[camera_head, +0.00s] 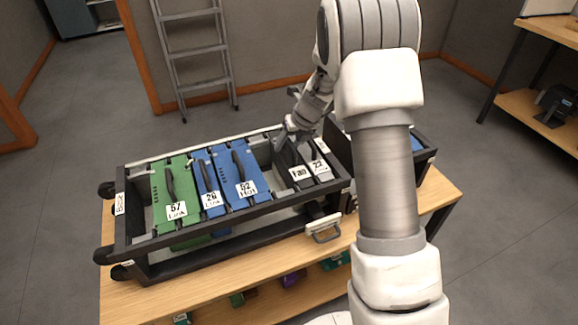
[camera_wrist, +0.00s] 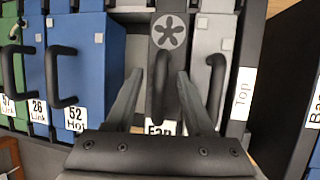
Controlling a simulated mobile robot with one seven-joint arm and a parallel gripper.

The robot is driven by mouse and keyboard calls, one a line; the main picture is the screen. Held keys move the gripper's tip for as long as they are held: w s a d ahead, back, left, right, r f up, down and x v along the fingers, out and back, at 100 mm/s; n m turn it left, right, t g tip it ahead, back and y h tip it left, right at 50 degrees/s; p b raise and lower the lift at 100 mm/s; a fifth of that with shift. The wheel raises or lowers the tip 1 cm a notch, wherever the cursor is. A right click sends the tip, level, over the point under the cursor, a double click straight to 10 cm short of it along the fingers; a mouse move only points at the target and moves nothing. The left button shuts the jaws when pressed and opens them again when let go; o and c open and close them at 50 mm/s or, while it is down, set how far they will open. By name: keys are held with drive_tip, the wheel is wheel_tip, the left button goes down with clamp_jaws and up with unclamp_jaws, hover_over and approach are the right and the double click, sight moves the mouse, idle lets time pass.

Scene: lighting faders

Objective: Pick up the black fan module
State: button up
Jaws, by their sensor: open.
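The black fan module (camera_head: 286,158) stands in the rack on the table, between an empty slot and a grey module labelled 22. In the wrist view the fan module (camera_wrist: 169,14) shows a white fan symbol, a black handle and a partly covered "Fan" label. My gripper (camera_head: 287,136) is over the fan module from above. In the wrist view my gripper (camera_wrist: 160,78) is open, with one finger on each side of the handle. The fingers look apart from the handle; their exact depth against it is hard to tell.
The rack (camera_head: 245,233) also holds blue modules labelled 52 (camera_head: 243,172) and 26 (camera_head: 208,180) and a green module labelled 57 (camera_head: 177,190). The grey module (camera_wrist: 210,70) stands close on the right. An open gap lies left of the fan module. A ladder (camera_head: 195,55) stands behind.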

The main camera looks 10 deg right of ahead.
clamp_jaws()
idle(1.3)
drive_tip(key=shift+r, duration=0.2)
